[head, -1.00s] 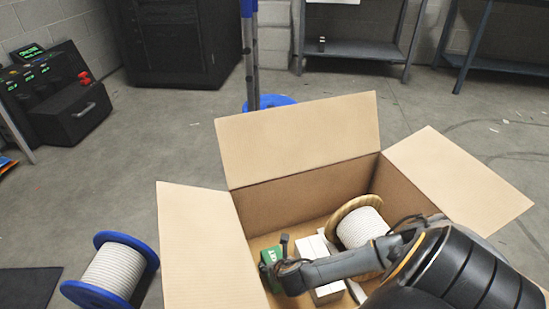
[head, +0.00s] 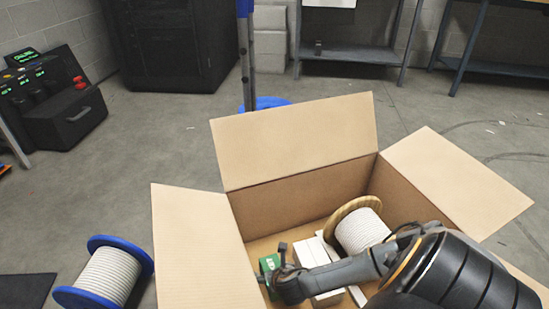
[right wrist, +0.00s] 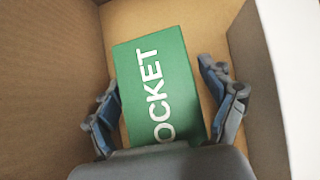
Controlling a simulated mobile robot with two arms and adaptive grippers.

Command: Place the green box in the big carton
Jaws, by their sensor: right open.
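The big carton (head: 190,235) stands open with its flaps folded out. The green box (head: 267,264) is inside it, near the left wall, partly hidden behind my right gripper in the head view. In the right wrist view the green box (right wrist: 158,85) with white lettering lies on the carton floor (right wrist: 205,30). My right gripper (right wrist: 165,105) is open, with one finger on each side of the box and a gap showing on the right side. In the head view my right gripper (head: 283,268) reaches down into the carton. My left gripper is not in view.
The carton also holds a wooden spool of white cable (head: 360,228) and white boxes (head: 318,258). A blue spool (head: 108,272) lies on the floor to the left. A control console (head: 50,100) and shelves (head: 350,50) stand farther back, with open floor between.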

